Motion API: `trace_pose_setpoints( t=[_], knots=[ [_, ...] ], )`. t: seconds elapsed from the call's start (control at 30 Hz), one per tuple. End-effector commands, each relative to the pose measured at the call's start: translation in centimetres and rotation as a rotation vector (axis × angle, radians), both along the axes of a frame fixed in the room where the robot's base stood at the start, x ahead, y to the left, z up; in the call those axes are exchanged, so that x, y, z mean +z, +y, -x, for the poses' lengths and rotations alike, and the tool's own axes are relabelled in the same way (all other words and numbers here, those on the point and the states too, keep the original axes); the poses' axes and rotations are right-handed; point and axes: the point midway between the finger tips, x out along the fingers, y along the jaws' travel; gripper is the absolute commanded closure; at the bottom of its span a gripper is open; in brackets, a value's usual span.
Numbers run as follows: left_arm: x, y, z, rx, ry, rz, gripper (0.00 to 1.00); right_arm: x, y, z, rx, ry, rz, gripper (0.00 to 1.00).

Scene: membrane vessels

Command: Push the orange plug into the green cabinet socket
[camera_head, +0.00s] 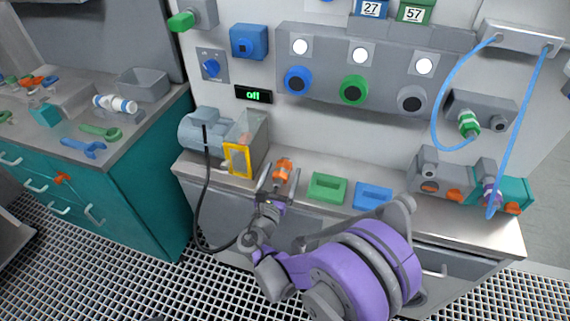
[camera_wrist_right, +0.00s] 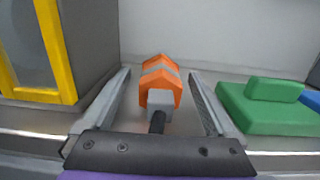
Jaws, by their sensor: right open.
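The orange plug (camera_head: 282,165), with a pale band and a grey rear block, stands on the metal counter. In the right wrist view the plug (camera_wrist_right: 160,83) sits between the two fingers of my right gripper (camera_wrist_right: 160,74), with visible gaps on both sides. A black cable leaves its near end. In the head view my right gripper (camera_head: 275,177) is open around the plug. The green round socket (camera_head: 353,90) is on the grey wall panel, between a blue and a grey one, and looks empty. My left gripper is out of view.
Left of the plug is a box with a yellow-framed window (camera_head: 237,160), close to my left finger. Green (camera_head: 327,187) and blue (camera_head: 372,196) blocks lie to the right. A black cable (camera_head: 204,205) loops off the counter. Blue hoses (camera_head: 441,100) hang at right.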

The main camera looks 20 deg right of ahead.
Motion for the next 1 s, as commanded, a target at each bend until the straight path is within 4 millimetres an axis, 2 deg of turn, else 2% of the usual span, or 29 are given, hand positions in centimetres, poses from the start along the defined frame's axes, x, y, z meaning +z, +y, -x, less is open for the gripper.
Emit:
trace_pose_setpoints(
  t=[0.87,1.0],
  knots=[
    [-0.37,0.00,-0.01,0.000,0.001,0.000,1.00,0.00,0.00,0.01,0.000,0.000,0.000,0.07],
    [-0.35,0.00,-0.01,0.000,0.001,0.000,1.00,0.00,0.01,0.01,0.000,0.000,0.000,0.29]
  ],
)
